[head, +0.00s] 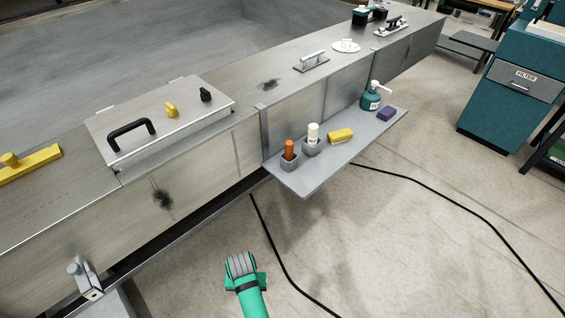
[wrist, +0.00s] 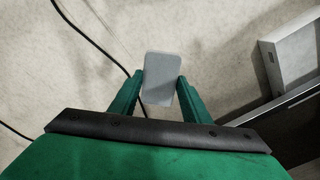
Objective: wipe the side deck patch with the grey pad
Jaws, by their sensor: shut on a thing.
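In the wrist view my gripper (wrist: 162,82) is shut on the grey pad (wrist: 160,70), which sits between the two green fingers above the floor. In the head view my gripper (head: 246,280) is low at the bottom centre, out in front of the float and touching none of it. One dark smudged patch (head: 162,199) is on the upright side face of the metal float. Another dark patch (head: 270,84) lies on the flat deck on top, right of the hatch. Neither patch shows in the wrist view.
A hatch lid (head: 160,118) with a black handle and a yellow cleat (head: 28,165) are on the deck. A shelf (head: 310,181) juts from the side, holding brushes, a yellow sponge (head: 340,135), a purple block and a bottle. A black cable (head: 287,275) crosses the floor.

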